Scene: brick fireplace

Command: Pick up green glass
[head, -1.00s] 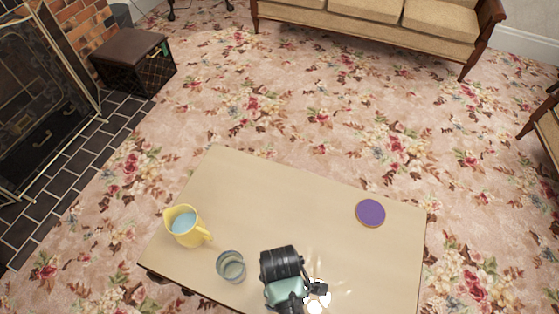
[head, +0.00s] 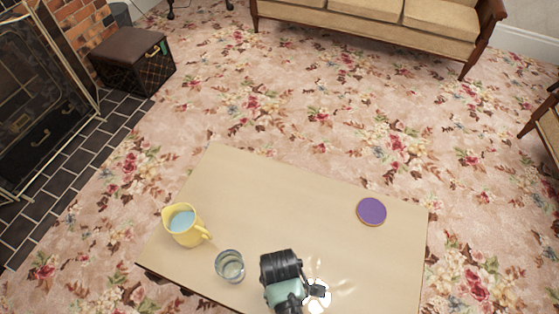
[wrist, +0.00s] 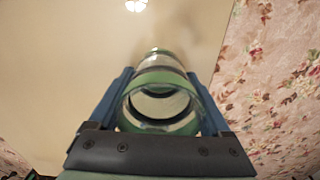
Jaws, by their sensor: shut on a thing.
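The green glass (wrist: 160,95) is between the two blue fingers of my gripper (wrist: 158,76) in the wrist view. I look into its open round rim, which has a green tint. My gripper is shut on it, with one finger on each side. In the head view my own arm (head: 282,268) is over the front of the table and hides the fingers and the held glass. Whether the glass touches the table cannot be told.
On the table (head: 270,200), a clear glass (head: 230,266) stands just left of my arm. Left of it is a yellow pitcher (head: 184,226) with blue inside. A purple round disc (head: 371,212) lies at the right. The table's middle is clear. A bright glare spot lies beside my arm.

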